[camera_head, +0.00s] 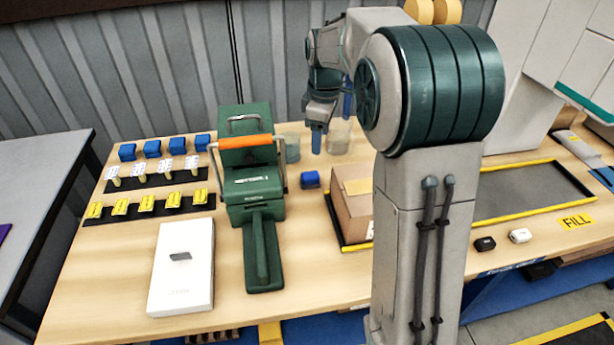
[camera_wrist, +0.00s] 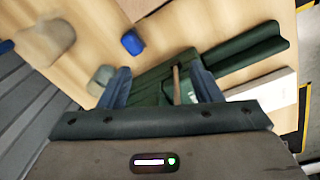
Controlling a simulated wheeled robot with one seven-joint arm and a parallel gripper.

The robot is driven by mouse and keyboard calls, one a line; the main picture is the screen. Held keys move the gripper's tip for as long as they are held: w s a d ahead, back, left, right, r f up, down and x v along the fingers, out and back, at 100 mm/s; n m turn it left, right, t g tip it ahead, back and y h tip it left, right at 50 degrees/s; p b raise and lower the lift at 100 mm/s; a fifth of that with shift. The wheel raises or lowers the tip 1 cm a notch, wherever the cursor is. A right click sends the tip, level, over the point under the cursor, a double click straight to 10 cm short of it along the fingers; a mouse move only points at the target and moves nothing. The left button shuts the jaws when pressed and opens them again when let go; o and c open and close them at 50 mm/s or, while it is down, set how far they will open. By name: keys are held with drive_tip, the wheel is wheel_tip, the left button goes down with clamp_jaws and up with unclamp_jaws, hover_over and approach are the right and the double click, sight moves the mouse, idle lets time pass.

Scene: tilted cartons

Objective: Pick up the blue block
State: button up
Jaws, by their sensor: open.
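A small dark blue block (camera_head: 311,179) lies alone on the wooden table, between the green press and the cardboard carton. Several similar blue blocks (camera_head: 152,148) stand in a row at the back left of the table. My gripper (camera_head: 331,120) is above the back of the table, behind the lone block, with its blue fingers pointing down. In the wrist view the fingers (camera_wrist: 158,70) are spread apart, with the green press beyond them and nothing held.
The green press (camera_head: 249,165) has an orange handle. Clear cups (camera_head: 291,147) stand near my gripper. A cardboard carton (camera_head: 354,210) sits right of the lone block. A white box (camera_head: 182,266) lies front left. Bare tabletop lies in front of the block.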

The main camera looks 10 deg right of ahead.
drive_tip(key=w+f+n+g+b, duration=0.1)
drive_tip(key=w+f+n, duration=0.5)
drive_tip(key=w+f, duration=0.35)
hover_over(310, 174)
wheel_tip(310, 174, down, 7)
drive_tip(key=shift+s+r, duration=0.1)
drive_tip(key=shift+s, duration=0.05)
drive_tip(key=shift+f+p, duration=0.65)
drive_tip(key=shift+f, duration=2.25)
drive_tip(key=c, duration=1.1)
